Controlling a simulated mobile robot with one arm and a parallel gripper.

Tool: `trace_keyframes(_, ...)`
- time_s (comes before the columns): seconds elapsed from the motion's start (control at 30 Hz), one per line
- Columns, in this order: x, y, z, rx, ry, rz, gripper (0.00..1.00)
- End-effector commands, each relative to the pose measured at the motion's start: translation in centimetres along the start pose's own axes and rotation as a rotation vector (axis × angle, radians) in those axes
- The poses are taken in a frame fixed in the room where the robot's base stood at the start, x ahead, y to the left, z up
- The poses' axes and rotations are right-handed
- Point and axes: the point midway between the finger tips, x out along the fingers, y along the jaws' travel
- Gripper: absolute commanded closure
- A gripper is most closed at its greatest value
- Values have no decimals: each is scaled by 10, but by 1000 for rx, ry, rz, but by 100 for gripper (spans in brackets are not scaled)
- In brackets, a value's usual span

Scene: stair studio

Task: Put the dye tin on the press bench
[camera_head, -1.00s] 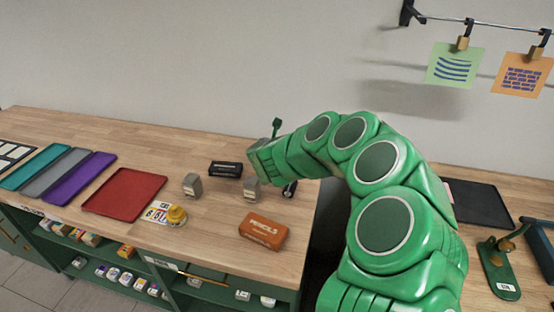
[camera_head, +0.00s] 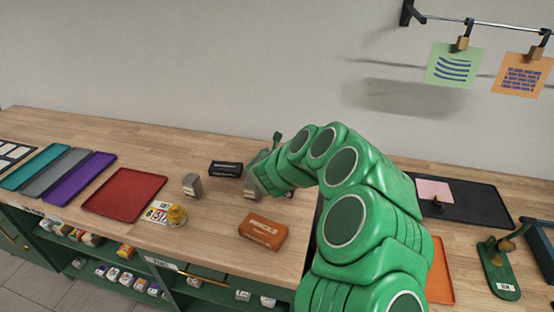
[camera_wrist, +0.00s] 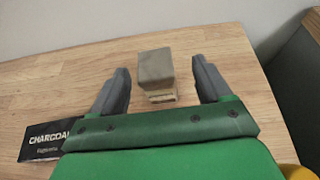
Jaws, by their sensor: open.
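A small grey block-shaped container (camera_head: 250,192) with a pale lower part stands on the left wooden bench (camera_head: 215,236); it may be the dye tin, but its label is not readable. In the wrist view the grey container (camera_wrist: 157,72) stands between and a little beyond my two open fingers. My gripper (camera_wrist: 157,85) holds nothing and shows no clear contact. In the head view my gripper (camera_head: 256,176) is right by the container and partly covers it. A similar grey container (camera_head: 192,185) stands to the left. The right bench (camera_head: 464,262) may be the press bench; no sign confirms it.
A black charcoal box (camera_head: 226,169), an orange pencils box (camera_head: 263,231) and a yellow jar (camera_head: 176,215) stand near the grey containers. A red tray (camera_head: 124,194) lies further left. The right bench holds a black tray (camera_head: 470,205), an orange tray (camera_head: 438,275) and a green tool (camera_head: 498,268).

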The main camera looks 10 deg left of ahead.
Motion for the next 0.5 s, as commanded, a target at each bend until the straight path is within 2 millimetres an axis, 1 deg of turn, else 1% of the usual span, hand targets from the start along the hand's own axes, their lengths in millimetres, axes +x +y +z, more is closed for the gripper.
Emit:
trace_keyframes(0.27,8,2,-1,-3,1,2,22)
trace_keyframes(0.5,24,3,1,-1,-2,-1,22)
